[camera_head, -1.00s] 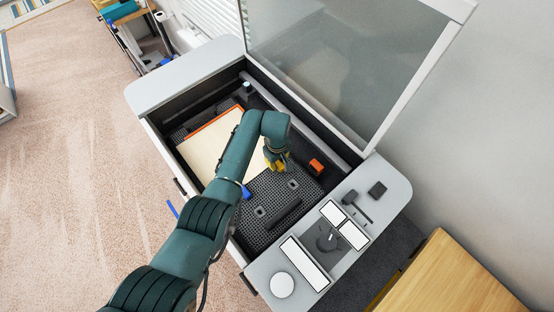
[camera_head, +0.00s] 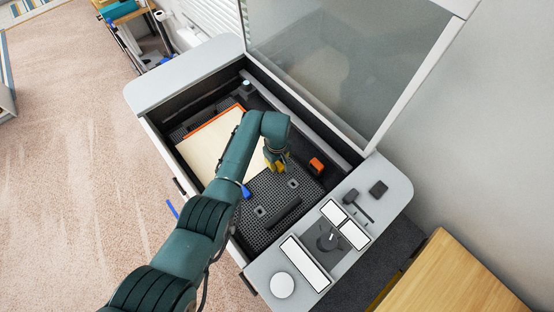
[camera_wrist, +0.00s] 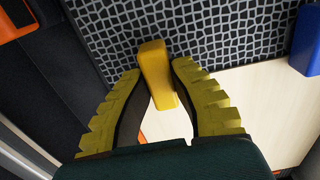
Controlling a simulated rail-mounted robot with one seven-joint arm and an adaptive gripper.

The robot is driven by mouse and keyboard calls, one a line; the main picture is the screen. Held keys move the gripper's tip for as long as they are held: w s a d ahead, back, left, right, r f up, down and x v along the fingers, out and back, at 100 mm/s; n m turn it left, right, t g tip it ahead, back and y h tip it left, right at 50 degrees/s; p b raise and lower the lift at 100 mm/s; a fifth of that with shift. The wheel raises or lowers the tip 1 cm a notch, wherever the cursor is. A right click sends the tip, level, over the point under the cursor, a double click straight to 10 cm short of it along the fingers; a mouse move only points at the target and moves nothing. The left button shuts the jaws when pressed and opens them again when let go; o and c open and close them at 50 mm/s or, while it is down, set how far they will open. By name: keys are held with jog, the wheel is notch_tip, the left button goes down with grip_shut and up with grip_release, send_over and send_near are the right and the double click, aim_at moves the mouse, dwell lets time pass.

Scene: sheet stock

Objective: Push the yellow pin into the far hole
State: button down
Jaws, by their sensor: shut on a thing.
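My gripper (camera_head: 277,164) is low over the machine bed, at the right edge of the pale wooden sheet (camera_head: 209,147). In the wrist view my gripper (camera_wrist: 157,74) has its two yellow ribbed fingers closed on the sides of the yellow pin (camera_wrist: 155,62). In the wrist view the sheet (camera_wrist: 255,95) lies below and right of the pin, beside the dark grid. Two small grey pieces with dark centres, one farther (camera_head: 293,184) and one nearer (camera_head: 260,211), sit on the grid. No hole under the pin is visible.
An orange block (camera_head: 316,166) stands right of my gripper and a blue block (camera_head: 246,192) left of it. A dark bar (camera_head: 284,215) lies on the grid (camera_head: 270,190). The bed's walls surround the area, and the glass lid (camera_head: 335,70) stands open behind.

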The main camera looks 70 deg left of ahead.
jog(key=shift+f, duration=0.45)
dwell(1.0)
jog(key=shift+c, duration=1.7)
grip_release()
jog(key=shift+r, duration=0.1)
jog(key=shift+r+p, duration=3.1)
jog(key=shift+r, duration=0.45)
